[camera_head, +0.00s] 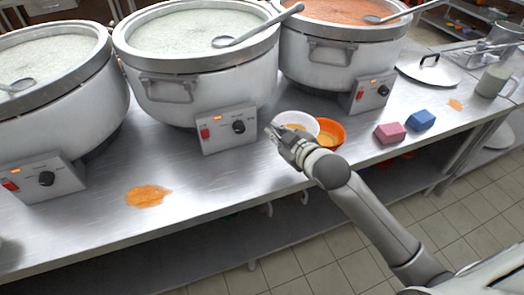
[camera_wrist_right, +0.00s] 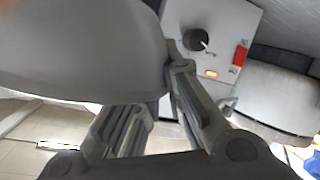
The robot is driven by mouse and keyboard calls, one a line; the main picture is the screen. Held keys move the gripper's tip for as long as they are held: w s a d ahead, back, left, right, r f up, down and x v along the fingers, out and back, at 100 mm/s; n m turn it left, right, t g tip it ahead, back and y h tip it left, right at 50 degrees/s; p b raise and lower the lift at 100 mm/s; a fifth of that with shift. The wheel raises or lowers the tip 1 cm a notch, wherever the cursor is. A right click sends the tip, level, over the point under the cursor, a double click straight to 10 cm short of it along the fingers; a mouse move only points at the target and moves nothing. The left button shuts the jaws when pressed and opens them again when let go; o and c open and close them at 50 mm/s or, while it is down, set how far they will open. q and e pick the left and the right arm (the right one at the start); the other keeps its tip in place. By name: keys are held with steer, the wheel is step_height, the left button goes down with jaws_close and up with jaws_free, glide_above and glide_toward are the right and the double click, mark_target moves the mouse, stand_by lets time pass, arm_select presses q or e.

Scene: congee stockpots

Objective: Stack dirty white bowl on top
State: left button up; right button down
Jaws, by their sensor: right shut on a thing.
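In the right wrist view the bowl's large grey-looking wall (camera_wrist_right: 80,50) fills the upper left, beside the right gripper's fingers (camera_wrist_right: 165,95). An orange bowl (camera_head: 332,128) with residue sits just right of the white bowl. The two overlap in the head view; I cannot tell whether they touch. The bowls' undersides are hidden. My left gripper is not in view.
Large stockpots (camera_head: 200,90) line the back of the counter, with control boxes (camera_head: 228,130) in front. A pink sponge (camera_head: 390,132) and a blue sponge (camera_head: 421,119) lie to the right. An orange spill (camera_head: 148,196) is at left. Bare counter lies between spill and bowls.

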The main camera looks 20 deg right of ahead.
steer(key=w+a+f, duration=0.2)
steer(key=f, duration=0.1)
steer(key=w+a+f, duration=0.1)
steer(key=f, duration=0.1)
steer(key=shift+a+f, duration=0.25)
steer(key=shift+a, duration=0.1)
steer(key=shift+a+f, duration=0.2)
steer(key=shift+f, duration=1.6)
steer(key=shift+f, duration=0.15)
steer(key=c, duration=1.5)
jaws_free()
steer(key=shift+c, duration=0.2)
steer(key=shift+r, duration=0.2)
